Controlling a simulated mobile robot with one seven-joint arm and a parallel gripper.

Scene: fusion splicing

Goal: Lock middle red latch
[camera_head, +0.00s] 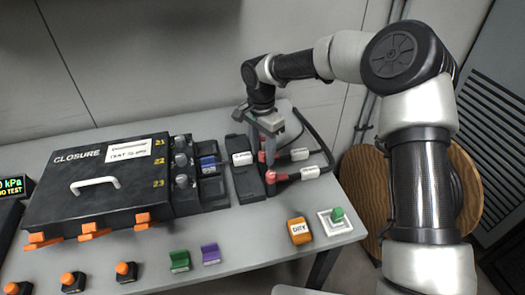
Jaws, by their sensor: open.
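The black box marked CLOSURE (60,185) lies on the table at left, with a white handle on its lid. Along its front edge sit orange-red latches: a left one (40,239), a middle one (92,231) and a right one (143,221). The picture is too small to tell whether the middle latch is locked. My gripper (268,128) is open and points down over the black block with red plugs, well to the right of and behind the latches. Its fingers appear close to the block; I cannot tell whether they touch it.
Red plugs with labelled black cables (311,172) lie right of the black block (248,185). Small orange-topped buttons (73,282), a green holder (179,261), a purple holder (210,254), an orange DRY item (299,231) and a green-button switch (338,215) line the table's front.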

